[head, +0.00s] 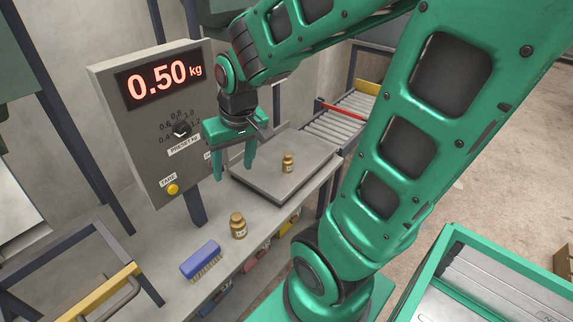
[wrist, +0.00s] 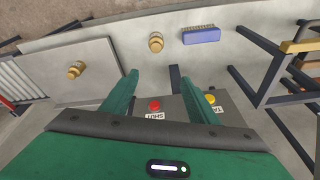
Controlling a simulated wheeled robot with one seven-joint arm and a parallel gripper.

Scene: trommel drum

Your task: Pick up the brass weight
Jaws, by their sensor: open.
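Two brass weights show. One brass weight (head: 288,163) stands upright on the scale plate (head: 262,183); it also shows at the left of the wrist view (wrist: 76,70). The other, larger-looking brass weight (head: 238,225) stands on the bench beside the brush; it also shows at the top middle of the wrist view (wrist: 155,41). My gripper (head: 234,166) is open and empty, fingers down, above the left part of the scale plate near the display box. In the wrist view its fingertips (wrist: 158,73) are apart with nothing between them.
A display box (head: 140,120) reads 0.50 kg and has a dial and a yellow button (head: 172,188). A blue brush (head: 201,260) lies on the bench (head: 165,298). A roller conveyor (head: 352,108) with a red bar lies behind the scale. A yellow-topped frame (head: 105,290) stands front left.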

